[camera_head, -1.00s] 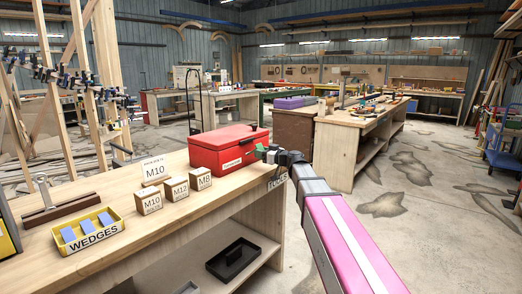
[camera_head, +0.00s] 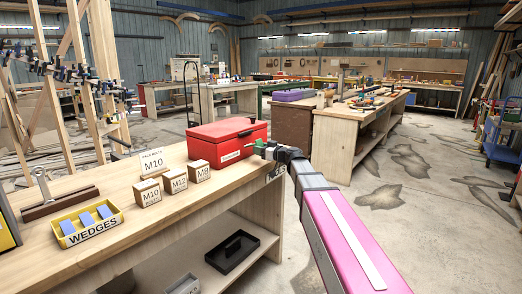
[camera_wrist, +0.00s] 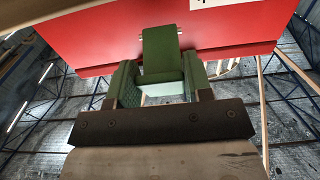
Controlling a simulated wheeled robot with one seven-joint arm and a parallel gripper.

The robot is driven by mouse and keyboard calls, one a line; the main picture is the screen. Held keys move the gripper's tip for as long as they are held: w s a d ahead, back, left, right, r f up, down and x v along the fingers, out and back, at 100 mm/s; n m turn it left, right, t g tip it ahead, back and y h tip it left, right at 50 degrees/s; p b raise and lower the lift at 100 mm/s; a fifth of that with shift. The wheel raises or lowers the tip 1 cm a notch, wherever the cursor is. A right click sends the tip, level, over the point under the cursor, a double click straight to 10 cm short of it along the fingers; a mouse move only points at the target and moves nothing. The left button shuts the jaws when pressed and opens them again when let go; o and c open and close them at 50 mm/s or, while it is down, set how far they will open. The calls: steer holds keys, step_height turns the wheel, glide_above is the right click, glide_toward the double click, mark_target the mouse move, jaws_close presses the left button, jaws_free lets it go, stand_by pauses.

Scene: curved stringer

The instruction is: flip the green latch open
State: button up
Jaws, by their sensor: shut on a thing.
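The red toolbox (camera_head: 228,143) stands shut at the far right end of the near bench. My gripper (camera_head: 262,149) is at its right front corner. In the head view my gripper hides most or all of the latch.
Wooden blocks marked M10 (camera_head: 147,193), M12 (camera_head: 174,181) and M8 (camera_head: 199,171) stand left of the toolbox. A yellow wedges tray (camera_head: 90,223) is farther left. A black tray (camera_head: 232,253) lies on the lower shelf. Open floor (camera_head: 400,190) is to the right.

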steer(key=o, duration=1.3)
steer(key=shift+w+a+f, duration=0.15)
steer(key=shift+a, duration=0.05)
steer(key=shift+c, duration=0.2)
steer(key=v, duration=1.1)
steer(key=s+d+f+m+g+h, duration=0.1)
steer(key=s+f+g+h, duration=0.1)
steer(key=s+f, duration=0.35)
steer(key=s+f+m+g+h, duration=0.2)
steer(key=f, duration=0.7)
steer(key=s+d+f+m+g+h, duration=0.1)
steer(key=s+f+g+h, duration=0.1)
steer(key=s+f, duration=0.35)
steer(key=s+d+f+m+g+h, duration=0.2)
steer(key=s+d+f+m+h, duration=0.1)
steer(key=f, duration=0.4)
steer(key=s+d+f+m+g+h, duration=0.3)
steer(key=s+d+f+h, duration=0.2)
steer(key=s+d+f, duration=0.1)
steer(key=shift+s+d+f, duration=0.15)
steer(key=shift+s+f, duration=0.7)
steer(key=shift+s, duration=0.4)
